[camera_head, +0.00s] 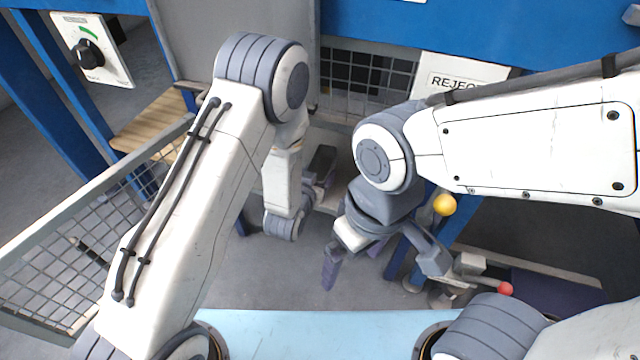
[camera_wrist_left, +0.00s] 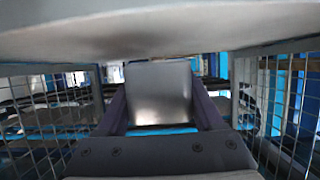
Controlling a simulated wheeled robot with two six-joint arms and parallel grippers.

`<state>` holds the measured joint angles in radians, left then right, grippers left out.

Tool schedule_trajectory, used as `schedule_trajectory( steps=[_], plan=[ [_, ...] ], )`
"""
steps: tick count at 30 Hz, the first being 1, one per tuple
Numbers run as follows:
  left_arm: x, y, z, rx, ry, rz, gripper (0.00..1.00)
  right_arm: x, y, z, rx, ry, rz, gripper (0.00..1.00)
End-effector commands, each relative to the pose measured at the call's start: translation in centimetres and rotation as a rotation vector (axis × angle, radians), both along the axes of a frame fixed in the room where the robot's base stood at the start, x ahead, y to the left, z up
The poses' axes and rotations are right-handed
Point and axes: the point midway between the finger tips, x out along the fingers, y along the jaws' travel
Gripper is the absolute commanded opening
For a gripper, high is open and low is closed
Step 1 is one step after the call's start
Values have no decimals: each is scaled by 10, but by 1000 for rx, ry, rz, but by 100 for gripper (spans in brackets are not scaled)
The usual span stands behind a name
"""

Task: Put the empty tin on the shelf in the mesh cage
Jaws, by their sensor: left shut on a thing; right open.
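In the left wrist view, a plain grey metal tin (camera_wrist_left: 160,92) sits between the two dark fingers of my left gripper (camera_wrist_left: 160,100), which is shut on it. In the head view, my left gripper (camera_head: 318,180) is low behind the forearm and points away; the tin cannot be made out there. Wire mesh (camera_wrist_left: 28,120) of the cage stands on both sides in the wrist view, apart from the fingers. A pale flat surface (camera_wrist_left: 160,30) spans overhead; I cannot tell whether it is the shelf. My right gripper (camera_head: 385,272) is open and empty, pointing down at centre right.
A mesh panel (camera_head: 365,80) stands at the back beside a REJECT sign (camera_head: 462,80). A railed mesh fence (camera_head: 75,255) is at left, with a wooden board (camera_head: 150,125) behind it. A yellow ball (camera_head: 444,204) and a red knob (camera_head: 505,289) are near my right gripper.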

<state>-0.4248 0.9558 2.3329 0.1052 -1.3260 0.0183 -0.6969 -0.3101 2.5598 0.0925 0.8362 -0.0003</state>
Motion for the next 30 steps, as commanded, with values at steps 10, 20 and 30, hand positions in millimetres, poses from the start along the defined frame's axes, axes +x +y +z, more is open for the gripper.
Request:
schedule_trajectory(
  steps=[10,20,30],
  plan=[
    [0,0,-27,0,0,0,5,0,0,-21,0,0,0,99],
    [0,0,-30,0,1,0,99,0,0,-23,0,0,0,99],
    [0,0,-25,1,1,1,99,0,0,-19,0,0,0,99]
  ],
)
